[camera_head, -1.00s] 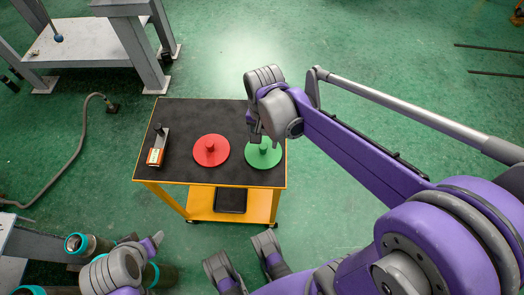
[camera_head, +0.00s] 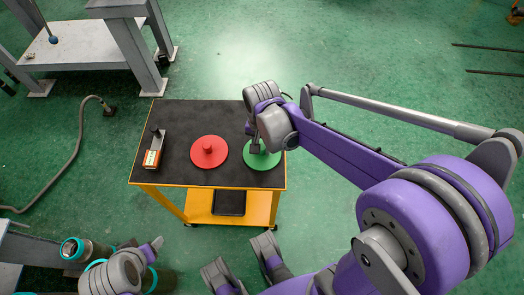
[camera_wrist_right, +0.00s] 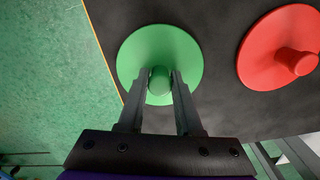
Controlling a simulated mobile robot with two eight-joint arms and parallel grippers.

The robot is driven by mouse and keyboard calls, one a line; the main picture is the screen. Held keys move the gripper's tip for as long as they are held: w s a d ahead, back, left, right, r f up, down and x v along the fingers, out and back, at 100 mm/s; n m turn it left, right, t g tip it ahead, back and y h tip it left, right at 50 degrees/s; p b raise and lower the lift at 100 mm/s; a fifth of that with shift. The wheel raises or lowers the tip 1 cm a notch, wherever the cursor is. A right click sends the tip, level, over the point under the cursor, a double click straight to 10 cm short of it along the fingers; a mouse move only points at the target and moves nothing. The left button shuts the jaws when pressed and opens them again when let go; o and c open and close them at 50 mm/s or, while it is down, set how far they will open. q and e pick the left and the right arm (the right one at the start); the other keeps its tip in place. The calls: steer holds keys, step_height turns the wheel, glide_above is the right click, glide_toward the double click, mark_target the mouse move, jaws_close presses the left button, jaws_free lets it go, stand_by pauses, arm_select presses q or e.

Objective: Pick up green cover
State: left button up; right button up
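The green cover (camera_head: 266,161), a flat disc with an upright knob, lies on the black table top near its right edge. It also shows in the right wrist view (camera_wrist_right: 185,50). My right gripper (camera_head: 254,148) is over it, pointing down and partly hiding it. In the wrist view the right gripper's fingers (camera_wrist_right: 159,76) stand open on either side of the green knob (camera_wrist_right: 160,82), with narrow gaps. My left gripper (camera_head: 150,250) is at the lower left, away from the table; its opening cannot be made out.
A red cover (camera_head: 209,152) lies left of the green one. An orange-and-white box (camera_head: 153,155) is at the table's left side. The yellow-framed table (camera_head: 160,192) has a lower shelf with a black tray (camera_head: 229,202). Dark pipes with teal rims (camera_head: 72,249) are at lower left.

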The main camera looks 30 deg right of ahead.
mark_target(262, 146)
jaws_close()
step_height(262, 146, up, 10)
steer(key=shift+p, duration=1.25)
steer(key=shift+r, duration=0.1)
arm_select(q)
step_height(262, 146, up, 16)
steer(key=w+p, duration=0.2)
steer(key=p, duration=0.9)
steer(key=shift+f+t, duration=0.2)
steer(key=shift+t, duration=0.1)
arm_select(e)
steer(key=w+a+f+n, duration=0.2)
steer(key=w+a+n, duration=0.1)
steer(key=w+n, duration=0.6)
steer(key=w, duration=0.2)
steer(key=shift+w+a+f, duration=0.15)
steer(key=shift+w+f, duration=0.2)
